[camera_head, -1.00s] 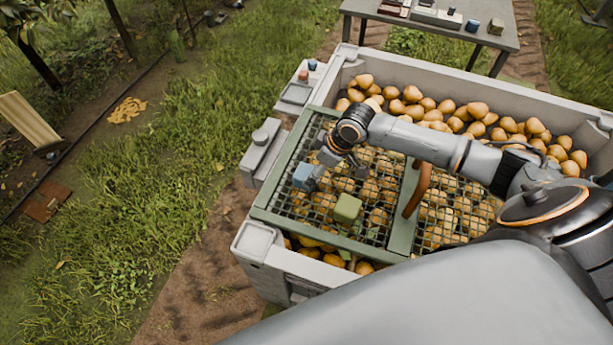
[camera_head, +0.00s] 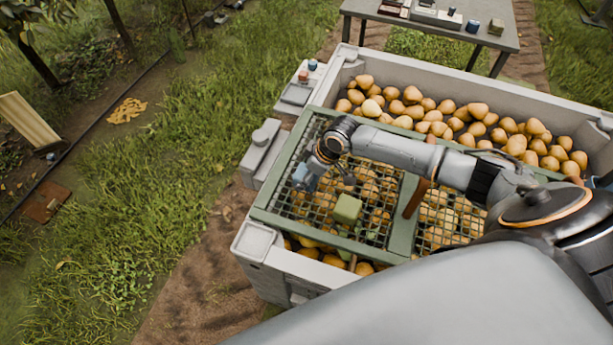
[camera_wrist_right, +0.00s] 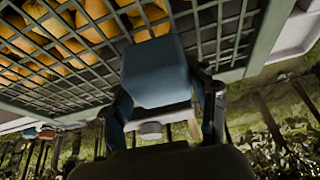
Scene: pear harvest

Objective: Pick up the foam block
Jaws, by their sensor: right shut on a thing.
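A blue block (camera_head: 303,174) is at the left part of the green mesh grate (camera_head: 385,247) over the pear bin. My right gripper (camera_head: 320,168) reaches it from the right and is shut on it. In the right wrist view the blue block (camera_wrist_right: 157,70) sits between the two dark fingers of my right gripper (camera_wrist_right: 163,98), with the mesh behind it. I cannot tell whether it still touches the grate. A green block (camera_head: 347,209) lies on the mesh nearby, apart from the gripper. My left gripper is not in view.
The grey bin (camera_head: 262,239) holds many pears under and behind the grate. A brown handle (camera_head: 416,198) rises from the grate beside my right arm. Small trays (camera_head: 297,93) hang on the bin's left side. A grey table (camera_head: 500,37) stands behind.

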